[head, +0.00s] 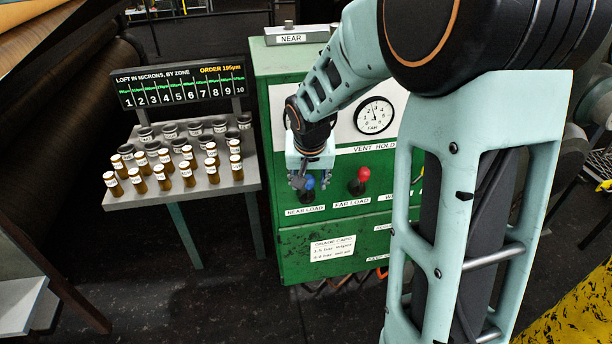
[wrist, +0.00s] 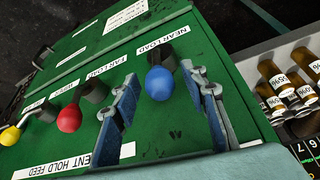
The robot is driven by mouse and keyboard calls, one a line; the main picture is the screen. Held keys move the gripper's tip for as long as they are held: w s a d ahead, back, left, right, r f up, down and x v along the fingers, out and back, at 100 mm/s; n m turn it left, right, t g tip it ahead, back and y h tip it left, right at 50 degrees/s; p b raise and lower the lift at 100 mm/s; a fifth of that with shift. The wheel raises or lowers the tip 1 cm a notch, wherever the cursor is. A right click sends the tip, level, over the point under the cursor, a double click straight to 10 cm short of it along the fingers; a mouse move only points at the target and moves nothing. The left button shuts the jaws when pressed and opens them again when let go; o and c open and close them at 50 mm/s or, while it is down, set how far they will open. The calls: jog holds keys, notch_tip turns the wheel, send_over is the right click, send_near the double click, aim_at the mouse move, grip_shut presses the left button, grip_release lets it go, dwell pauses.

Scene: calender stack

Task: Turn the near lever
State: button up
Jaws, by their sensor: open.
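The near lever has a blue knob (head: 309,182) above the "NEAR LOAD" label (head: 305,211) on the green cabinet (head: 262,112). In the wrist view the blue knob (wrist: 160,83) sits between my two blue fingers, with a gap on both sides. My gripper (head: 300,181) is open in front of the lever and holds nothing. It partly hides the lever in the head view. In the wrist view my gripper (wrist: 164,76) has its fingers spread on either side of the knob.
A red-knobbed lever (head: 363,174) labelled "FAR LOAD" stands close beside it, and a yellow-knobbed lever (wrist: 10,136) lies beyond. A "FAR" gauge (head: 375,115) is above. A grey stand (head: 215,194) with several brown bottles and dark cups is left of the cabinet.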

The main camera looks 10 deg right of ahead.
jog(key=shift+f, duration=0.15)
grip_shut()
jog(key=shift+a+f+b, duration=0.1)
jog(key=shift+b, duration=0.35)
